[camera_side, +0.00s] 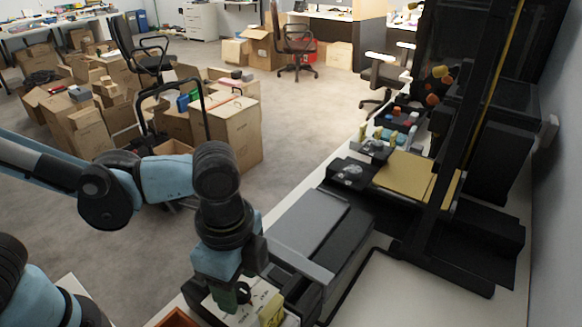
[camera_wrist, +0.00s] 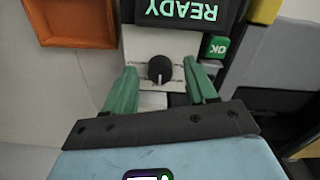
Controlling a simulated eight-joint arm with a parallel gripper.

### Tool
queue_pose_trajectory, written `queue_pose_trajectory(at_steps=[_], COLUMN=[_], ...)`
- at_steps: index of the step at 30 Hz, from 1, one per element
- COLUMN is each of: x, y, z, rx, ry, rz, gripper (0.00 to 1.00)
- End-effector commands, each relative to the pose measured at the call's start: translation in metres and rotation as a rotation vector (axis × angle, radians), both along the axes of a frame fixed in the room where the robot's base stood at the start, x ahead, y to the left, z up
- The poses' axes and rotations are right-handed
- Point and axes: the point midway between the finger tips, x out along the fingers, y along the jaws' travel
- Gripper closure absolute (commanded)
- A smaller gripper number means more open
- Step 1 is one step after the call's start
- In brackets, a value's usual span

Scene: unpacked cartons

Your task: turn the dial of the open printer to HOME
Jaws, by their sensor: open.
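The dial (camera_wrist: 159,69) is a black round knob with a pale pointer line, on a white panel (camera_wrist: 140,45) in the wrist view. The pointer is turned toward the panel's near edge, away from the screen. No HOME mark is readable. My gripper (camera_wrist: 160,72) is open, with one green finger on each side of the dial and a gap to it on both sides. In the side view my gripper (camera_side: 240,293) is low over the front of the machine and partly hides the panel. The open printer (camera_side: 420,178) has a black frame and a tan bed.
A dark screen (camera_wrist: 183,10) reading READY upside down and a green OK button (camera_wrist: 216,47) lie beside the dial. An orange tray (camera_wrist: 75,22) and a yellow block (camera_wrist: 265,10) are close by. A grey flat lid (camera_side: 308,225) is behind my gripper in the side view.

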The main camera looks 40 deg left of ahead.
Motion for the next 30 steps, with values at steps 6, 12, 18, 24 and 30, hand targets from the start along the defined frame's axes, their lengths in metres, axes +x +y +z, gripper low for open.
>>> queue_pose_trajectory(at_steps=[6, 12, 18, 24, 30], x=[0.0, 0.0, 0.0, 0.0, 0.0], y=[0.0, 0.0, 0.0, 0.0, 0.0], z=[0.026, 0.054, 0.083, 0.105, 0.114], rx=[0.0, 0.0, 0.0, 0.0, 0.0], ry=[0.0, 0.0, 0.0, 0.0, 0.0], rz=[0.0, 0.0, 0.0, 0.0, 0.0], gripper=[0.44, 0.44, 0.44, 0.44, 0.44])
